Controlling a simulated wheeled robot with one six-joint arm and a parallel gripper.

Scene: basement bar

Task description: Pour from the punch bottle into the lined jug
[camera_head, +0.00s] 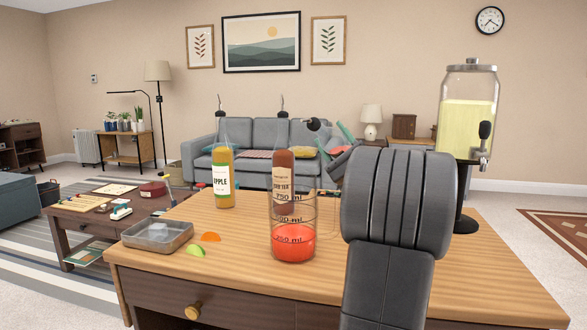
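The lined jug (302,212) is clear, stands upright on the wooden table and has printed volume marks. Red liquid (293,243) lies in its bottom, around the 250 ml mark. My gripper (345,138) is up and right of the jug, mostly hidden behind my dark wrist; teal finger parts show. A tilted bottle with a black spout (313,124) and a bit of red shows there, off the table; it appears to be the punch bottle, held in my gripper. Its spout points left, above the jug's height in the picture. No stream shows.
A grey tray (132,241), orange wedge (210,237) and green wedge (195,250) lie front left. A yellow drink dispenser (467,120) stands right. The table's right front is clear.

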